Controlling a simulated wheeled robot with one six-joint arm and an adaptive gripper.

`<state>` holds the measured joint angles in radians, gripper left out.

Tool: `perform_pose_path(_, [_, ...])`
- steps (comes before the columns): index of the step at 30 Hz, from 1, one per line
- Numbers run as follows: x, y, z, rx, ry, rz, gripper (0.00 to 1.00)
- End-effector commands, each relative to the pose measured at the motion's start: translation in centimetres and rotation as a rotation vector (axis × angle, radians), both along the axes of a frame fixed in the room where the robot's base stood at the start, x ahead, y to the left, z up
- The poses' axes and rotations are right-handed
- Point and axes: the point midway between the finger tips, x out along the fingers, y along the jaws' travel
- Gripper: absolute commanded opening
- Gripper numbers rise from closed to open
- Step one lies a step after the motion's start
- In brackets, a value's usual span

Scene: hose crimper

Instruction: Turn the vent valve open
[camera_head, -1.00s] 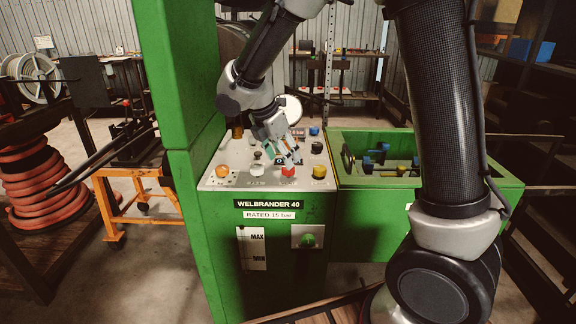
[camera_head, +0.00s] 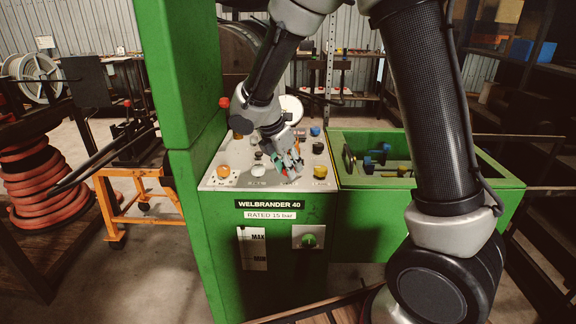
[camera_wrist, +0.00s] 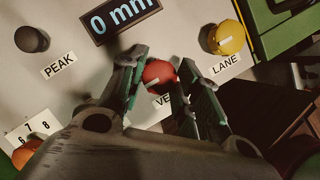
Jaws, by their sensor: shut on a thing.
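The vent valve is a red round knob (camera_wrist: 158,76) with a white line on it, above a label that starts "VE" and is partly hidden by a finger. My gripper (camera_wrist: 155,84) has its fingers on both sides of the red knob in the wrist view and is shut on it. In the head view my gripper (camera_head: 289,166) is down at the front right of the machine's panel (camera_head: 228,182), and it largely hides the red knob.
A yellow knob (camera_wrist: 226,37) labelled LANE stands right of the red one. A dark knob (camera_wrist: 32,39) labelled PEAK and a display reading 0 mm (camera_wrist: 122,18) are nearby. A green tray (camera_head: 497,183) adjoins on the right.

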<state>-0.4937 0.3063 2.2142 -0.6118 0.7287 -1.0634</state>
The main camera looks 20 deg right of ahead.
Motion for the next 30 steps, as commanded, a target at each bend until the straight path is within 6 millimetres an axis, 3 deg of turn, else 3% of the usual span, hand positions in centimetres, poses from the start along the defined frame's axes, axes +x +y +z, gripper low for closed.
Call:
perform_pose_path(11, [0.14,0.08,0.04,0.001,-0.001,-0.111,0.09])
perform_pose_path(30, [0.48,0.07,0.06,0.001,-0.001,-0.688,0.09])
